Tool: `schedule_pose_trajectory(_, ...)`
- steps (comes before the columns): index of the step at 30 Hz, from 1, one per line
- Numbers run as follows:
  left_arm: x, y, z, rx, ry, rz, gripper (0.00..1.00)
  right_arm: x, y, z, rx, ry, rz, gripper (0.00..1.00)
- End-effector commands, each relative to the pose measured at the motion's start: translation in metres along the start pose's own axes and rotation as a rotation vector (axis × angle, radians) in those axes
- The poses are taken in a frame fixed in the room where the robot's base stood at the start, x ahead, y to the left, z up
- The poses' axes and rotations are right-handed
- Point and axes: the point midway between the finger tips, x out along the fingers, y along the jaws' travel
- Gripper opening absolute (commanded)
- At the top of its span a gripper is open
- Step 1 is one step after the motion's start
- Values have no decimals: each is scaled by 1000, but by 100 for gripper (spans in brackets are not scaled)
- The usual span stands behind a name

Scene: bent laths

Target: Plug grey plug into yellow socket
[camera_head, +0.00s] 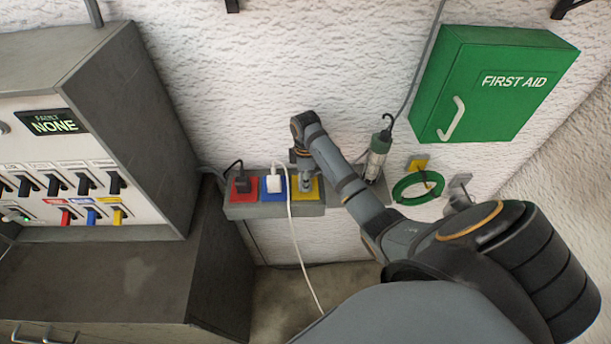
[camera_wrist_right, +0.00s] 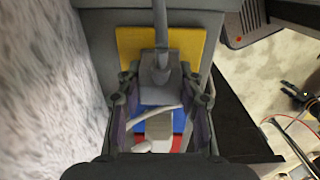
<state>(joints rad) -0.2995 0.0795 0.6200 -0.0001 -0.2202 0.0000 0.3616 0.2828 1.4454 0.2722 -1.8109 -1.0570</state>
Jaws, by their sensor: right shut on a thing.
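My right gripper (camera_head: 304,172) is shut on the grey plug (camera_wrist_right: 158,72), over the yellow socket (camera_head: 308,194) at the right end of the grey socket box. In the wrist view, the plug stands over the lower part of the yellow plate (camera_wrist_right: 130,42), between my fingertips (camera_wrist_right: 160,88), with a grey cord rising from it. My gripper and the plug hide the socket's holes, so I cannot tell how deep the plug sits. My left gripper is in neither view.
A white plug (camera_head: 275,182) with a white cord sits in the blue socket beside it. A black plug (camera_head: 241,186) is in the red socket. A grey switch cabinet (camera_head: 130,100) stands left. A lamp (camera_head: 378,158), green coil (camera_head: 418,188) and first aid box (camera_head: 490,85) hang right.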

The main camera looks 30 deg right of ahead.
Motion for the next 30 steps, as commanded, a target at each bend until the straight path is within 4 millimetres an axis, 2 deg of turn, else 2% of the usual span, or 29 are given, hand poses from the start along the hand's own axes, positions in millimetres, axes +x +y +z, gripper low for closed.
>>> schedule_pose_trajectory(1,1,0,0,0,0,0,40,1,0,0,0,0,0,9)
schedule_pose_trajectory(2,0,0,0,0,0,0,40,1,0,0,0,0,0,40)
schedule_pose_trajectory(7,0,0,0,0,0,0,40,1,0,0,0,0,0,63)
schedule_pose_trajectory(17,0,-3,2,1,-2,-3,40,-1,0,0,0,0,0,63)
schedule_pose_trajectory(30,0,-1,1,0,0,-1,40,-67,1,0,0,0,2,63)
